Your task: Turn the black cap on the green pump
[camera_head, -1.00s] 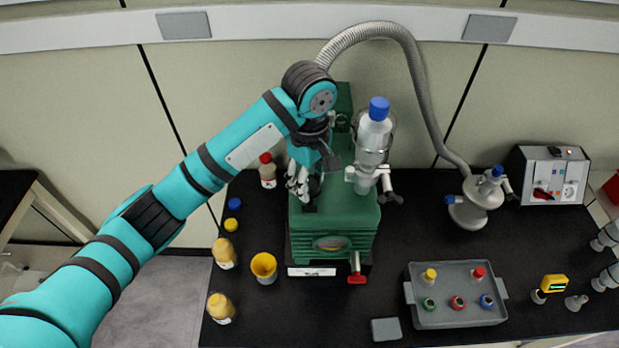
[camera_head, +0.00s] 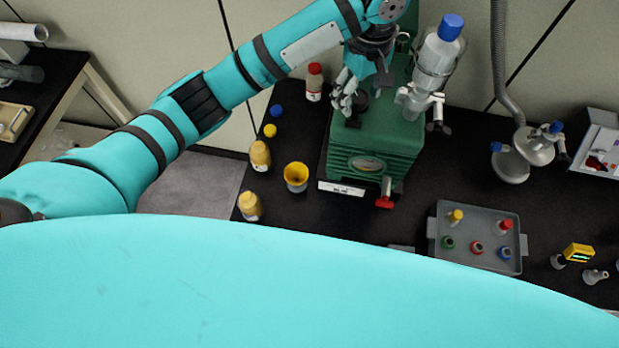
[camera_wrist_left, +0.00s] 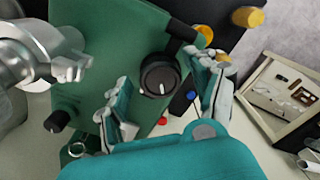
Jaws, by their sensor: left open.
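The green pump (camera_head: 372,149) stands on the black bench in the head view. Its black cap (camera_head: 357,101) sits on top, toward the left side. My left gripper (camera_head: 349,93) is at the cap, coming from above and behind. In the left wrist view the round black cap (camera_wrist_left: 160,76) lies between the two open fingers of my left gripper (camera_wrist_left: 158,86). Gaps show on both sides, and the fingers do not look closed on it. My right gripper is not in view.
A clear vessel with a blue lid (camera_head: 435,62) stands close to the right of my left gripper. A red-handled valve (camera_head: 385,195) is at the pump's front. A yellow cup (camera_head: 296,177) and several bottles stand left; a grey tray (camera_head: 434,232) stands right.

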